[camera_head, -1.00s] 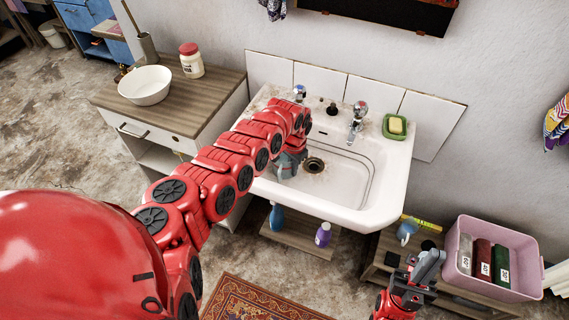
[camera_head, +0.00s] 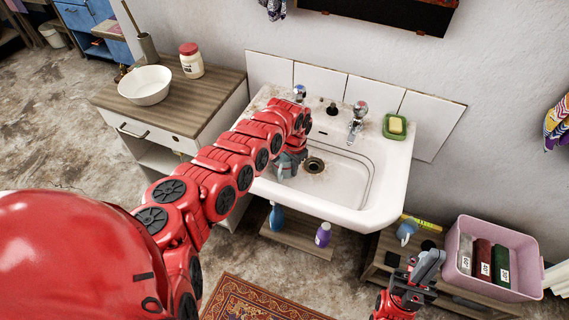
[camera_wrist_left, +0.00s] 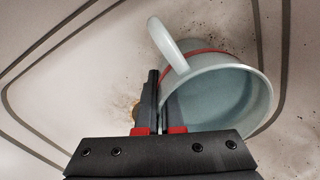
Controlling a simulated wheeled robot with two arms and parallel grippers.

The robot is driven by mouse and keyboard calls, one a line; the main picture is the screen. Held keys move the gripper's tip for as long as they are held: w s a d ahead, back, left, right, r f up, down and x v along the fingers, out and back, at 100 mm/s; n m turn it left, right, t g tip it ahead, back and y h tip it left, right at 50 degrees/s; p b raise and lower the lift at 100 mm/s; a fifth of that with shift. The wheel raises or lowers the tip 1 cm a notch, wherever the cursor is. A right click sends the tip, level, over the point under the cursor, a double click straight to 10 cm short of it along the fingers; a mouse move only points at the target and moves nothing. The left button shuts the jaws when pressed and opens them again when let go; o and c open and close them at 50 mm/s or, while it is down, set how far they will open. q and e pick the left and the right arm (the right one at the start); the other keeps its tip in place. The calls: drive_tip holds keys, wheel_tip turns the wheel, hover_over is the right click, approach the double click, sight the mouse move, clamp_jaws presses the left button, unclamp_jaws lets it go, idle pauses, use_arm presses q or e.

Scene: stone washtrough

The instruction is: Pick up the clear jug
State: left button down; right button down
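The jug (camera_head: 287,167) is in the sink basin, mostly hidden behind my left gripper in the head view. In the left wrist view the jug (camera_wrist_left: 228,92) looks pale blue-grey, with a loop handle, a wide open mouth and a red band; I cannot tell how clear it is. My left gripper (camera_wrist_left: 159,90) has its fingers close together at the jug's left edge, with the wall seemingly pinched between them, below the handle. My right gripper (camera_head: 430,265) is far from the jug, low in front of the pink bin; its opening is unclear.
The white sink (camera_head: 375,190) has two taps and a green soap dish (camera_head: 395,127). A cabinet (camera_head: 190,105) with a white bowl (camera_head: 145,85) and a jar (camera_head: 191,61) stands left. Bottles stand below the sink.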

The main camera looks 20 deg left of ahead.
idle(0.3)
use_arm(q)
drive_tip(key=shift+r, duration=0.3)
wheel_tip(320, 180, up, 27)
drive_tip(key=p, duration=0.2)
drive_tip(key=shift+r, duration=0.2)
idle(1.3)
